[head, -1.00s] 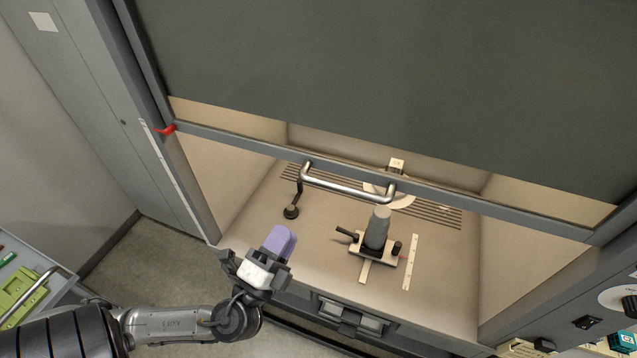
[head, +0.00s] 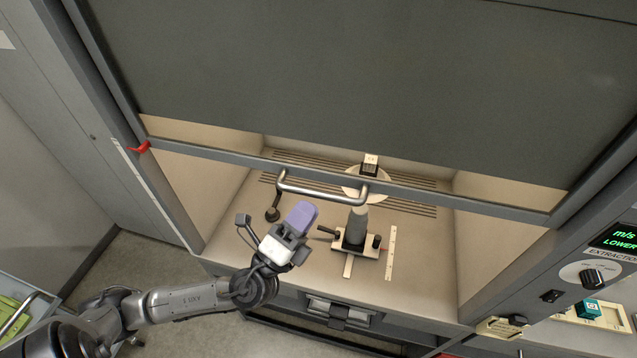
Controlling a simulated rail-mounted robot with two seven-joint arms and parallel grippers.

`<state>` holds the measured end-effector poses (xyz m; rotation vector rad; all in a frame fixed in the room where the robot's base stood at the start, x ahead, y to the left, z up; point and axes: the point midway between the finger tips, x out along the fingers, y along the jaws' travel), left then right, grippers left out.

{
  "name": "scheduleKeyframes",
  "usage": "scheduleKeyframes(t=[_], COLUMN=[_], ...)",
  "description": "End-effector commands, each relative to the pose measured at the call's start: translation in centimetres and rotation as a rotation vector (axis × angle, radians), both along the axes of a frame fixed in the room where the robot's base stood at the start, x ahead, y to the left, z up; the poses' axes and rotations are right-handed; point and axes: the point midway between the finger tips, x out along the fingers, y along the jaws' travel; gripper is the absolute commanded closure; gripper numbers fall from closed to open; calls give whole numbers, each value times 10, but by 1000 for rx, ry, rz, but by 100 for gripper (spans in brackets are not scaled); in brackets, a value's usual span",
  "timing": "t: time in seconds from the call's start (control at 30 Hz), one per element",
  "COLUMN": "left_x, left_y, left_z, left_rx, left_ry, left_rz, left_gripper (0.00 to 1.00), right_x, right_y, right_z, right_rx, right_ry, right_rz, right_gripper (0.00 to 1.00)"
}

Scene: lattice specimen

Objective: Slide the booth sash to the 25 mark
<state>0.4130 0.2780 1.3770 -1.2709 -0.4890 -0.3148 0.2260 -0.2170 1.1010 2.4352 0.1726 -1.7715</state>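The booth sash is a large dark grey panel (head: 350,80) with a grey bottom rail (head: 440,192), raised partway. A silver bar handle (head: 322,192) is fixed to the rail. A red pointer (head: 140,147) sits at the rail's left end, beside a pale scale strip (head: 145,180) on the left post; its marks are too small to read. My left gripper (head: 300,214) has a rounded purple part at its tip, just below the handle's left half in the picture, with a thin gap between them. Whether its fingers are apart is not visible. My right gripper is out of view.
A control panel with a green display (head: 618,238) and knob (head: 592,277) is at the right.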

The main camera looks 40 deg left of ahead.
Motion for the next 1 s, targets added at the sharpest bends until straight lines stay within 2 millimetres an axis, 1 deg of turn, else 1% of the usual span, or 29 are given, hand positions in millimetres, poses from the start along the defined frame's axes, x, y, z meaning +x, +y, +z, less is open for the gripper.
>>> scheduleKeyframes(t=[0.03,0.2,0.3,0.5,0.77,0.87,1.0], left_x=[8,25,31,37,37,37,37], left_y=[1,1,2,2,2,2,2], left_z=[9,18,20,22,22,22,22], left_rx=[1,-1,0,-1,-1,-1,-2], left_ry=[-2,-1,0,1,1,1,1], left_rz=[1,0,1,0,0,0,1], left_gripper=[74,74,74,74,74,82,95], right_x=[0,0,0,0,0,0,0], right_y=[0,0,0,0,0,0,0], right_z=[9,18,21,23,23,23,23], right_rx=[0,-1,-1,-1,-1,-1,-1], right_ry=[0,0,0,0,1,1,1], right_rz=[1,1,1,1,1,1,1], right_gripper=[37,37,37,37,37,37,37])
